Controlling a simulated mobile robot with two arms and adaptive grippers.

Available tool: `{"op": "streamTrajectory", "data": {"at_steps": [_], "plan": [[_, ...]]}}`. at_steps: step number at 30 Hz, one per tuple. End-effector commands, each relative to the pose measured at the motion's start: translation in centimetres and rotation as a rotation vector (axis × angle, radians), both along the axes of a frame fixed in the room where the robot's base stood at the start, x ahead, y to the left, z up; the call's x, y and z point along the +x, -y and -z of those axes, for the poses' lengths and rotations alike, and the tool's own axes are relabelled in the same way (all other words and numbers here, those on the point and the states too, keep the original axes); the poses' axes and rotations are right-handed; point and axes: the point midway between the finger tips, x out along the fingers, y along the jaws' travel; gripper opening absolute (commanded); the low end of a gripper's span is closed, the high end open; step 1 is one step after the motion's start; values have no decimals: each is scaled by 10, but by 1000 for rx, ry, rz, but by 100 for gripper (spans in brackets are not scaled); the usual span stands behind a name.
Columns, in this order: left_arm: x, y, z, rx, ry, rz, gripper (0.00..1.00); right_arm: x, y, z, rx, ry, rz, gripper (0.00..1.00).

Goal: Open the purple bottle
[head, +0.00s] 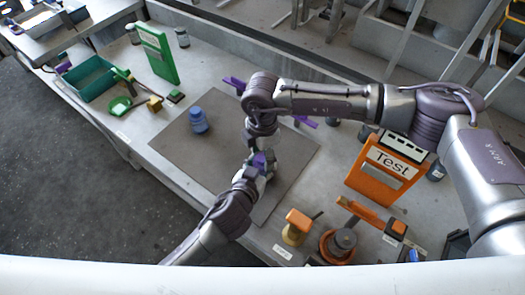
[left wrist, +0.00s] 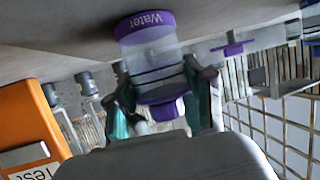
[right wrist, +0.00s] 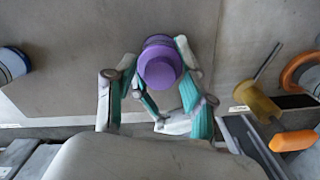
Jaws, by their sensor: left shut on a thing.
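The purple bottle (head: 259,161) stands upright on the dark mat, between my two grippers and partly hidden by them in the head view. In the left wrist view, which is upside down, the bottle (left wrist: 146,27) shows a purple "Water" band and a clear body. My left gripper (left wrist: 163,88) is shut on its upper body from the side. The purple cap (right wrist: 160,66) is seen from above in the right wrist view. My right gripper (right wrist: 157,88) is over the bottle, its fingers spread on both sides of the cap. Contact with the cap cannot be told.
A blue bottle (head: 198,121) stands on the mat (head: 180,150) to the left. A green bin (head: 90,78) and green panel (head: 158,52) are at far left.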

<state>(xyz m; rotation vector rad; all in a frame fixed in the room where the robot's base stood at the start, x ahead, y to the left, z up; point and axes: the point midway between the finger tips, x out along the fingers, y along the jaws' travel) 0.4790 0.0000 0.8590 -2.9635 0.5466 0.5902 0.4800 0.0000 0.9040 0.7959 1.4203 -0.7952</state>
Motion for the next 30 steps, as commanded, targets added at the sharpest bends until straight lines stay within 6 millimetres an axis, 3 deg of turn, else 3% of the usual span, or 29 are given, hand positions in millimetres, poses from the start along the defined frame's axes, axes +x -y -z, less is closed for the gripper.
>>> {"op": "streamTrajectory", "data": {"at_steps": [1,9,14,17,30], "plan": [[0,0,1,1,-2,0,0,0,0,0,0,0,0,45],[0,0,1,1,-2,0,0,0,0,-1,1,1,0,0],[-1,0,1,1,-2,0,0,0,0,-1,1,1,-24,0],[-1,0,1,1,-2,0,0,0,0,-1,2,1,-140,0],[-1,0,1,0,-2,1,0,1,-1,-2,0,4,-1178,0]]}}
